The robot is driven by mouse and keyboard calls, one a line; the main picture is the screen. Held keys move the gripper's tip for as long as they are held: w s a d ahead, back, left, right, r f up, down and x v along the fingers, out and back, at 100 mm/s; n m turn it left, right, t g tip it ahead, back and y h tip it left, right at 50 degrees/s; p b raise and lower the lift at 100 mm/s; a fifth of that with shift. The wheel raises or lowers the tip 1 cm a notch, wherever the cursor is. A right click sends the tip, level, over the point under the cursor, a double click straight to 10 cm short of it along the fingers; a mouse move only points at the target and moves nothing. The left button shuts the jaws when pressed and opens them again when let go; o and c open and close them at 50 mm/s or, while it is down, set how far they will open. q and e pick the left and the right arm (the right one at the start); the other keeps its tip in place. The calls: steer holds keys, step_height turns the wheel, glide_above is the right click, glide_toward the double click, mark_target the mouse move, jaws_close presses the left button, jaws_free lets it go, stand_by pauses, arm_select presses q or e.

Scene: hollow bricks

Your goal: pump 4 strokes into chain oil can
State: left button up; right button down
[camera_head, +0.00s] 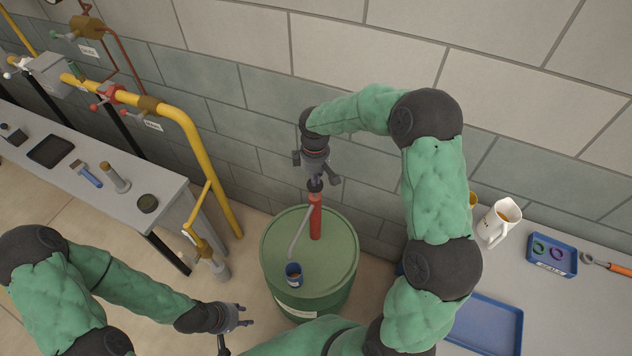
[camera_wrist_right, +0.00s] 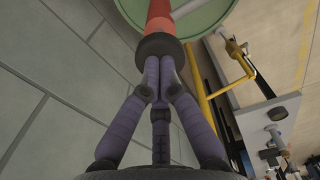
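A green drum (camera_head: 338,252) stands on the floor against the wall. A red hand pump (camera_head: 316,222) rises upright from its lid, with a grey spout (camera_head: 299,236) slanting down to the front left. A small blue can (camera_head: 293,276) stands on the drum lid under the spout's end. My right gripper (camera_head: 316,181) is above the pump, its fingers closed around the black knob (camera_wrist_right: 157,46) on top; the red pump body (camera_wrist_right: 160,14) shows beyond it in the wrist view. My left gripper (camera_head: 240,318) is low, left of the drum, apart from it, and looks open and empty.
A left bench (camera_head: 70,184) holds a brush, a cylinder and a dark tin, with yellow pipes (camera_head: 196,150) behind. A right bench (camera_head: 572,318) holds a white jug (camera_head: 496,222), a blue tray with rings (camera_head: 552,268) and another blue tray (camera_head: 487,326).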

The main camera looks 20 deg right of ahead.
steer(key=shift+f+b, duration=0.9)
steer(key=shift+f, duration=0.75)
steer(key=shift+r, duration=0.15)
steer(key=shift+r+p, duration=2.25)
steer(key=shift+r, duration=0.85)
steer(key=shift+f, duration=0.25)
steer(key=shift+f+b, duration=2)
steer(key=shift+f, duration=1)
